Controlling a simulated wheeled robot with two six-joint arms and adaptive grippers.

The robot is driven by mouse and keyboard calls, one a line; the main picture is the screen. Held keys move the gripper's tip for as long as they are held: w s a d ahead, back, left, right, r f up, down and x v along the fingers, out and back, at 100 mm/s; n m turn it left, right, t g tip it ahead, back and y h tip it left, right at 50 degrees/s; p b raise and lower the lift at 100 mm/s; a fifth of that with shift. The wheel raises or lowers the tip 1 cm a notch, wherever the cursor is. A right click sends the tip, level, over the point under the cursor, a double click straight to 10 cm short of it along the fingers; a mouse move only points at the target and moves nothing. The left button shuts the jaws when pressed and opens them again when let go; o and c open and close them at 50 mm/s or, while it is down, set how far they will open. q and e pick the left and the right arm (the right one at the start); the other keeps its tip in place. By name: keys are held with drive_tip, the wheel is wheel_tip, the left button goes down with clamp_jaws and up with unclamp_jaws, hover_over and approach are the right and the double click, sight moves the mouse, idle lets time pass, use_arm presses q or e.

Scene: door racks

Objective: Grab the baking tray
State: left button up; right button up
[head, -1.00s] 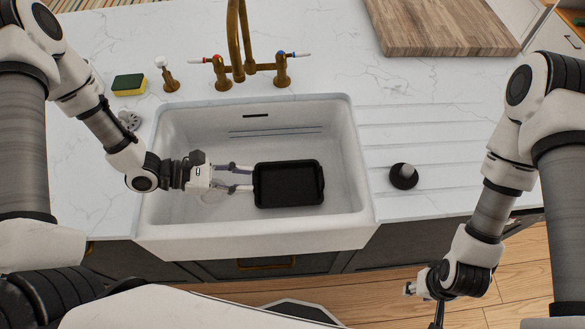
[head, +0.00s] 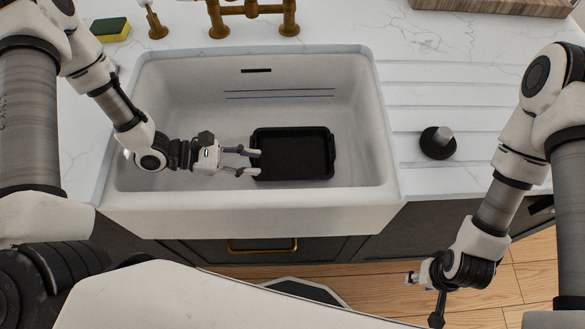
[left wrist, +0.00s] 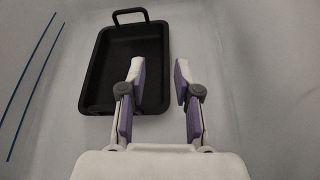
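The black baking tray (head: 293,153) lies flat in the white sink (head: 245,213). In the left wrist view, the tray (left wrist: 112,62) has a raised loop handle at its far end. My left gripper (head: 256,162) is inside the sink at the tray's left end, its fingers apart. In the left wrist view, the left gripper (left wrist: 159,75) is open and empty; one finger shows over the tray's near right corner, the other over bare sink floor. I cannot tell whether they touch. The near handle is not visible there. My right gripper (head: 424,292) hangs low outside the counter, its fingers unclear.
The sink walls surround the tray, with free floor to its left and right. Brass taps (head: 252,10) stand behind the sink. A sponge (head: 110,29) lies at back left, a dark round stopper (head: 437,143) on the right drainer, and a wooden board (head: 500,5) behind.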

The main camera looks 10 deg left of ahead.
use_arm(q)
wheel_tip(320, 180, down, 6)
drive_tip(key=b, duration=0.3)
drive_tip(key=shift+f, duration=0.2)
drive_tip(key=x, duration=0.7)
drive_tip(key=shift+w+d+f, duration=0.2)
drive_tip(key=shift+d, duration=0.05)
clamp_jaws()
use_arm(e)
wheel_tip(320, 180, down, 7)
drive_tip(key=shift+r, duration=0.2)
drive_tip(key=shift+s, duration=0.1)
